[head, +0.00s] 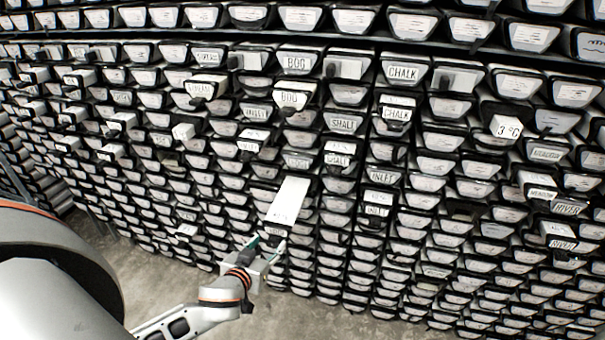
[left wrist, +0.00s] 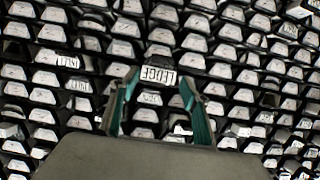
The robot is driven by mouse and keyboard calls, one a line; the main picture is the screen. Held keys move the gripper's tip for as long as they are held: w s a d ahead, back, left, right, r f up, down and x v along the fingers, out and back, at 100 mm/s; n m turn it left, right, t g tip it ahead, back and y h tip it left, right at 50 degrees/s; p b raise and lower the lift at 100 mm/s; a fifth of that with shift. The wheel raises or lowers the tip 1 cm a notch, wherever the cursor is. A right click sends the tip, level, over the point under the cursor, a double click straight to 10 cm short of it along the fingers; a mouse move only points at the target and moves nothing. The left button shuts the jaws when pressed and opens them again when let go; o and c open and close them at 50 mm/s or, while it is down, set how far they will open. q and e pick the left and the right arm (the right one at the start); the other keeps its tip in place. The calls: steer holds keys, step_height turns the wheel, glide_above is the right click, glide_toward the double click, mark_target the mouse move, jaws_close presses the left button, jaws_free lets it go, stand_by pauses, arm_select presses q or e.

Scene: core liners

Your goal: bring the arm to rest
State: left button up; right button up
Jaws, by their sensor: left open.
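My left gripper (head: 264,246) is low in the middle of the head view, in front of the rack. Its teal-lined fingers are spread apart in the left wrist view (left wrist: 160,102), with nothing held between them. A long white liner (head: 288,200) sticks out of the rack just above the gripper in the head view. A label that seems to read LEDGE (left wrist: 158,75) lies just beyond the fingertips in the left wrist view; I cannot tell the exact gap. My right gripper is in neither view.
A tall rack (head: 345,215) of many black-edged liners with white fronts fills the view. Other liners protrude, such as BOG (head: 292,97), CHALK (head: 396,112) and a white block (head: 507,127) at right. Bare concrete floor (head: 165,280) shows at lower left.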

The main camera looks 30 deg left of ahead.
arm_select(q)
steer(key=v, duration=0.8)
steer(key=s+d+f+m+g+h, duration=0.1)
steer(key=s+d+f+m+h, duration=0.1)
steer(key=d+f, duration=0.5)
steer(key=s+d+f+m+g+h, duration=0.1)
steer(key=s+d+f+m+h, duration=0.2)
steer(key=s+d+f, duration=0.4)
step_height(320, 180, down, 4)
steer(key=shift+d+f+m+g, duration=0.15)
steer(key=shift+d+m+g, duration=0.15)
steer(key=shift+m, duration=0.5)
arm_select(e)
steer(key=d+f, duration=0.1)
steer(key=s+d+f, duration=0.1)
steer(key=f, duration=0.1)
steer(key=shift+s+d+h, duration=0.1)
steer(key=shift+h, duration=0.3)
